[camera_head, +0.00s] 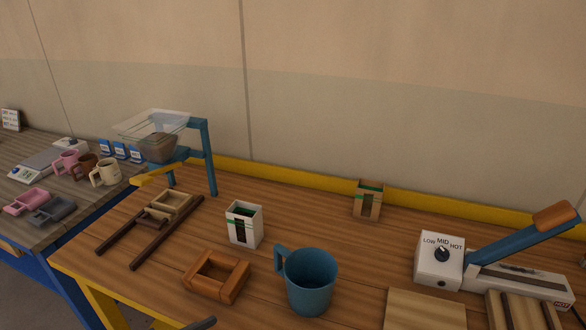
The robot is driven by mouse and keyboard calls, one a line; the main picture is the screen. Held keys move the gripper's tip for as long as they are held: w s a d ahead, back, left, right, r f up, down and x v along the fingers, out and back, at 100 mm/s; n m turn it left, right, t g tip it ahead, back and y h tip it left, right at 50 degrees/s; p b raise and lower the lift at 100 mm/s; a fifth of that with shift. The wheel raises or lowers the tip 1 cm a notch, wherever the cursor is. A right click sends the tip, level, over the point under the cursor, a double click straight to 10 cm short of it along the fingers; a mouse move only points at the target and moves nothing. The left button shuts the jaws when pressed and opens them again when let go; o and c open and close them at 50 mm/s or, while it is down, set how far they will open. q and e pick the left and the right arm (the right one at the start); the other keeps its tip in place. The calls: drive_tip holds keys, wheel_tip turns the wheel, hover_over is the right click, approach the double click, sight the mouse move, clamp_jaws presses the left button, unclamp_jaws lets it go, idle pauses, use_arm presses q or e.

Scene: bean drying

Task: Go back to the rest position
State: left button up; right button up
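Neither of my grippers can be made out in the head view. A dark grey curved piece (200,323) shows at the bottom edge, too cut off to tell what it is. On the wooden table (335,235) stand a blue mug (310,283), an orange-brown wooden frame (216,277) and a white carton with a dark window (244,224). A brown carton (367,201) stands further back. All of these are upright or flat on the table, with nothing touching them.
A white box with a LOW MID HOT knob (440,260) and a sealer with a raised blue lever (520,242) are at right. Dark rails with a wooden box (171,204) and a blue stand with a clear hopper (152,124) are at left. A grey table (90,200) holds mugs and a scale.

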use_arm(q)
drive_tip(key=s+d+f+g+y, duration=0.3)
drive_tip(key=s+d+f, duration=0.2)
drive_tip(key=s+f, duration=0.35)
drive_tip(key=s+a+f+n+g+y, duration=0.45)
drive_tip(key=s+a+n+y, duration=0.45)
drive_tip(key=s, duration=0.5)
wheel_tip(320, 180, down, 31)
drive_tip(key=s+m+h+b, duration=0.1)
drive_tip(key=s+m+b, duration=0.1)
drive_tip(key=s+a+f+g, duration=0.1)
drive_tip(key=s+f, duration=0.7)
drive_tip(key=f, duration=0.1)
drive_tip(key=s+a+f+g+b, duration=0.1)
drive_tip(key=s+a+f, duration=0.1)
drive_tip(key=s+f, duration=0.7)
drive_tip(key=shift+s+a, duration=0.25)
drive_tip(key=shift+a, duration=0.05)
use_arm(e)
drive_tip(key=f, duration=0.3)
drive_tip(key=shift+s+a+f, duration=0.1)
drive_tip(key=shift+a, duration=0.15)
